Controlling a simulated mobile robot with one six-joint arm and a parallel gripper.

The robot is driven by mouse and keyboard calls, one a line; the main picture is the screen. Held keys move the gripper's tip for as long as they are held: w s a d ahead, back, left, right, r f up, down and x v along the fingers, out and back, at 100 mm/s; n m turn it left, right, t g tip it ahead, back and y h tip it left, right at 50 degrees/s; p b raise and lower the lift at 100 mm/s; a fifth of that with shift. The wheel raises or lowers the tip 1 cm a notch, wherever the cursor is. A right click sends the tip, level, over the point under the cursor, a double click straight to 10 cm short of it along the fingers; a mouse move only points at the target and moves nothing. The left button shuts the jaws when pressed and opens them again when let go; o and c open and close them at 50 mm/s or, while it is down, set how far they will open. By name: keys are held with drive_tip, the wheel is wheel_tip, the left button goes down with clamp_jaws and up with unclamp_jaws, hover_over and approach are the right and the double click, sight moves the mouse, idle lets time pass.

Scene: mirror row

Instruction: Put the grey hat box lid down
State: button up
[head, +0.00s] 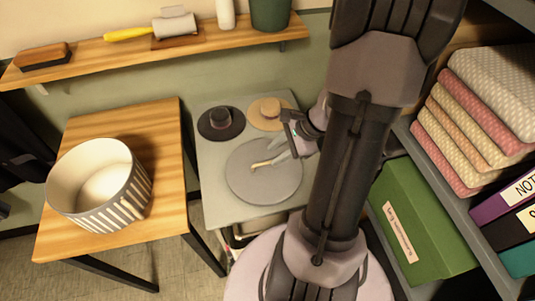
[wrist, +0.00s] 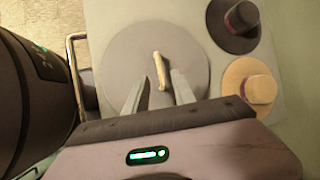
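The grey hat box lid (head: 250,190) is a round flat disc with a pale wooden bar handle (head: 263,163). It appears to lie flat on the light grey top of a small cart (head: 215,165). In the wrist view the lid (wrist: 125,50) is ahead of my gripper, its handle (wrist: 160,70) between the fingers. My gripper (wrist: 160,72) is open, with a visible gap on each side of the handle. In the head view my gripper (head: 279,158) is over the lid's right part. A striped, open round hat box (head: 120,207) stands on the wooden table.
A dark hat (head: 221,124) and a straw hat (head: 268,113) lie behind the lid on the cart. The wooden table (head: 160,125) stands left. Shelves at right hold folded cloths (head: 450,145), a green box (head: 420,225) and binders. A wall shelf (head: 90,53) runs behind.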

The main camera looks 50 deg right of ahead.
drive_tip(key=p+v, duration=0.2)
drive_tip(key=v, duration=0.4)
drive_tip(key=w+a+r+n+g, duration=0.1)
drive_tip(key=w+a+r+n, duration=0.1)
drive_tip(key=a+r+n, duration=0.3)
drive_tip(key=w+a+r+n, duration=0.2)
drive_tip(key=w+a+r, duration=0.15)
drive_tip(key=a, duration=0.25)
drive_tip(key=s+a+r+n, duration=0.3)
drive_tip(key=a+n, duration=0.3)
drive_tip(key=a, duration=0.2)
drive_tip(key=s+a+r+n+t+h, duration=0.1)
drive_tip(key=s+a+r+n, duration=0.2)
drive_tip(key=a+r+n, duration=0.3)
drive_tip(key=a, duration=0.3)
drive_tip(key=shift+s+a+r+h, duration=0.2)
drive_tip(key=shift+s+r+h, duration=0.1)
drive_tip(key=shift+s, duration=0.1)
